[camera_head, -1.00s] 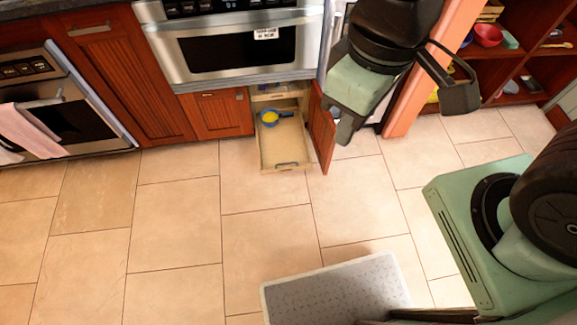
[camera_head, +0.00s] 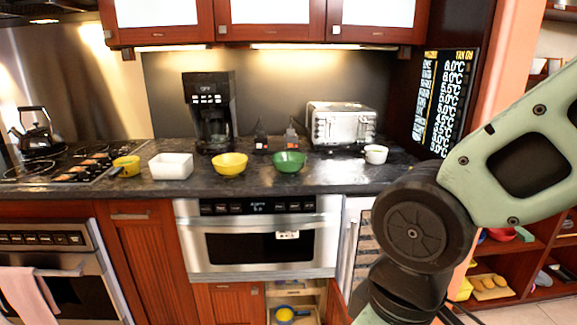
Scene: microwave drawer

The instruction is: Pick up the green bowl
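The green bowl (camera_head: 289,162) stands upright on the dark countertop (camera_head: 330,180), right of centre, and looks empty. A yellow bowl (camera_head: 230,164) stands to its left, apart from it. My arm crosses the right side of the picture, in front of the right end of the counter. My gripper is below the bottom edge of the picture, so its fingers cannot be seen. The green bowl is not hidden by the arm.
A white square dish (camera_head: 171,166), a yellow pot (camera_head: 127,166), a coffee maker (camera_head: 209,112), a toaster (camera_head: 341,124) and a white cup (camera_head: 376,154) share the counter.

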